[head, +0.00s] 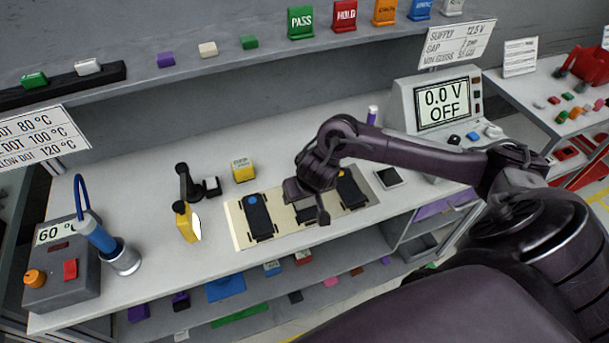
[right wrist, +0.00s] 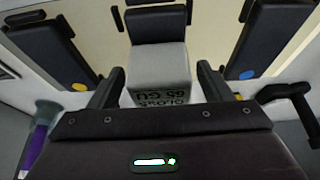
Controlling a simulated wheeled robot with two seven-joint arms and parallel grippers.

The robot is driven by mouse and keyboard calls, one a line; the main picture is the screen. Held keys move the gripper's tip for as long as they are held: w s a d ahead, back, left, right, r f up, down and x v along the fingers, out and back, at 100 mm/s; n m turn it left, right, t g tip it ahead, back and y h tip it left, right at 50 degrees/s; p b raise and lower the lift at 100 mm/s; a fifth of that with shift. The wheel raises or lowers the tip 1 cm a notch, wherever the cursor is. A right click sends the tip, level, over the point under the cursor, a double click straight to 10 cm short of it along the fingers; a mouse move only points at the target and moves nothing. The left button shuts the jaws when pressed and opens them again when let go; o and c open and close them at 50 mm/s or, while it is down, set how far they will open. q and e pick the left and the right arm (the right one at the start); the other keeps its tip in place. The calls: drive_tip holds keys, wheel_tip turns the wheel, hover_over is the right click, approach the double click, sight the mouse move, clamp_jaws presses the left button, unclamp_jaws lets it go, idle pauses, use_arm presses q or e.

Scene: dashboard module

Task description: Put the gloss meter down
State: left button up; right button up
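The gloss meter (right wrist: 160,68) is a light grey box with a dark display reading upside down in the right wrist view. It sits between the two fingers of my right gripper (right wrist: 160,86), with a narrow gap showing, clearest on the right finger's side. The fingers look open around it. Behind it is the middle black panel (right wrist: 157,24); I cannot tell whether the meter rests on it. In the head view my right gripper (head: 308,206) is over the middle of the pale board (head: 240,232) and hides the meter. My left gripper is not in view.
Black panels with a blue dot (head: 258,217) and a yellow dot (head: 350,189) flank the gripper. A yellow block (head: 242,169), a yellow-and-black tool (head: 186,218) and a heater box (head: 65,265) stand to the left. The meter box (head: 442,108) is at right.

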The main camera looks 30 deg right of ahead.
drive_tip(key=p+v, duration=0.5)
drive_tip(key=v, duration=0.7)
drive_tip(key=shift+r, duration=0.15)
drive_tip(key=shift+s, duration=0.1)
